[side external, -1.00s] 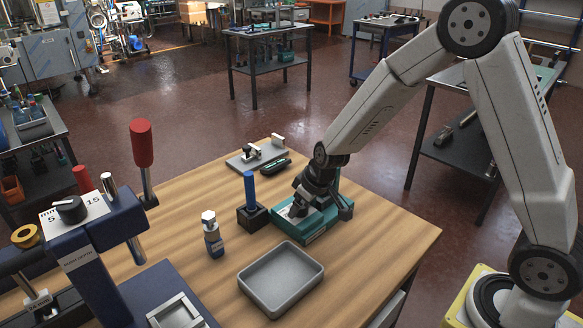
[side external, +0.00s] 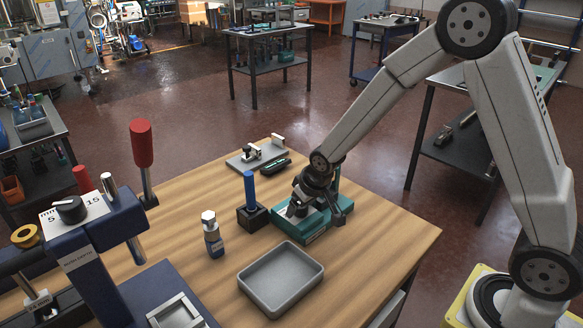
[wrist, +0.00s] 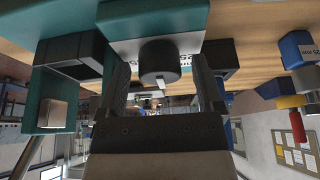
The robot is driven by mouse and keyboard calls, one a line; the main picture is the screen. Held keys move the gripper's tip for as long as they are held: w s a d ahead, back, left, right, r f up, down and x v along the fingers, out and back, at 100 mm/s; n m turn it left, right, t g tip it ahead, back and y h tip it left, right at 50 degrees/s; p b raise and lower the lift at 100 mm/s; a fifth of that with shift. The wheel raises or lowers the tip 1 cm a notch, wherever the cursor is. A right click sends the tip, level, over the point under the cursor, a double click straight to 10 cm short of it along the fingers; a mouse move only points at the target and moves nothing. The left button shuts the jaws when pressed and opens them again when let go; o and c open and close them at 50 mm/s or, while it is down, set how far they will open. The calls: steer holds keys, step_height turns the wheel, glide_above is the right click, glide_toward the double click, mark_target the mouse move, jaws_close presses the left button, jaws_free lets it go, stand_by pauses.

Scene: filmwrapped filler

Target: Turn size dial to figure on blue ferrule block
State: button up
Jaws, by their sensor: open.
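The teal unit (side external: 290,225) sits on the wooden bench; its black dial (wrist: 159,62) stands on a white plate (wrist: 128,48) with partly hidden figures in the wrist view. My gripper (wrist: 160,85) is open. Its fingers stand on either side of this dial, with gaps showing. In the side view my gripper (side external: 297,208) hides the dial. A blue rod (side external: 249,187) stands upright in a black block (side external: 252,217), left of the teal unit; no figure on it can be read. Another black dial (side external: 71,209), on the navy press, has a plate marked 5 and 15.
A grey tray (side external: 281,302) lies in front of the teal unit. A grey plate with small fittings (side external: 247,159) lies behind. The red-handled lever (side external: 141,144) rises beside the press. The bench's right corner is clear.

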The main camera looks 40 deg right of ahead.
steer(key=shift+a+m+g+h, duration=0.15)
steer(key=shift+m+h, duration=0.3)
steer(key=shift+m, duration=0.75)
steer(key=shift+d+m+g+h, duration=0.15)
steer(key=shift+m+h, duration=0.3)
steer(key=shift+m, duration=0.75)
steer(key=shift+a, duration=0.1)
steer(key=m+h, duration=0.1)
steer(key=m, duration=0.1)
steer(key=m+g, duration=0.1)
steer(key=m, duration=0.2)
steer(key=shift+w+h, duration=0.1)
steer(key=shift+h, duration=0.3)
steer(key=v, duration=0.7)
steer(key=s+d+f+n+y, duration=0.1)
steer(key=s+d+n+y, duration=0.2)
steer(key=s+n, duration=0.7)
steer(key=shift+s+d+y, duration=0.15)
steer(key=shift+s+y, duration=0.15)
steer(key=shift+s, duration=2.5)
steer(key=shift+f, duration=0.15)
